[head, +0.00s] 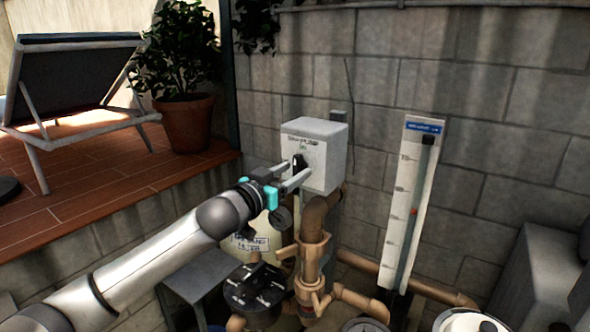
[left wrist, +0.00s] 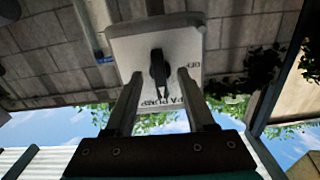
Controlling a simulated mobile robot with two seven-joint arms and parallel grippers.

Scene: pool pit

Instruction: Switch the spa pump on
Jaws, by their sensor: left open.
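The spa pump switch box (head: 326,152) is a pale grey box on the block wall, with printed lettering on its front face. A black rotary knob (head: 299,163) sits on that face. My left gripper (head: 296,177) is open at the box front, with its two fingers on either side of the knob. In the left wrist view, which is upside down, the knob (left wrist: 158,68) shows between the fingertips of the left gripper (left wrist: 160,76). I cannot tell whether either finger touches it. The lettering is partly hidden by the fingers. My right gripper is not in view.
Tan pipes and a valve (head: 312,258) stand just below the box. A white flow gauge (head: 408,205) stands to its right. A potted plant (head: 186,122) and lounger (head: 75,85) are on the raised deck.

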